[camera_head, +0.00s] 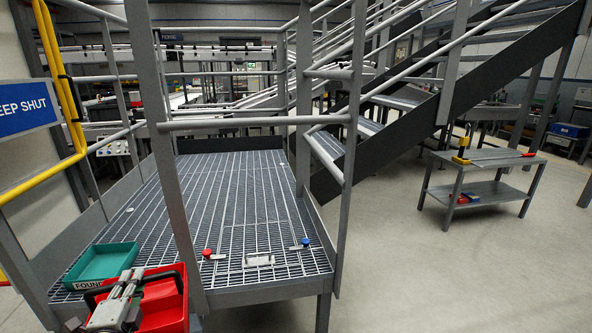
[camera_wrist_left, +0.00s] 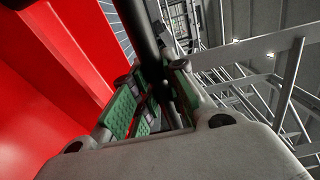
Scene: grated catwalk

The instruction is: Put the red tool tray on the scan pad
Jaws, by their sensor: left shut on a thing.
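The red tool tray (camera_head: 165,305) is at the bottom left of the head view, with a black handle across its top. My left gripper (camera_head: 133,278) reaches over it and is shut on the black handle. In the left wrist view the handle (camera_wrist_left: 142,30) runs between the green-padded fingers (camera_wrist_left: 158,98), and the tray's red wall (camera_wrist_left: 45,80) fills the left side. The gripper and arm hide part of the tray. I cannot clearly make out a scan pad. My right gripper is not in view.
A green tray (camera_head: 103,263) marked "FOUND" sits on the grated platform (camera_head: 225,205), beside the red tray. A red knob (camera_head: 207,252), a white bracket (camera_head: 258,260) and a blue knob (camera_head: 305,242) line the near edge. Grey railing posts (camera_head: 165,130) stand close. The grating's middle is clear.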

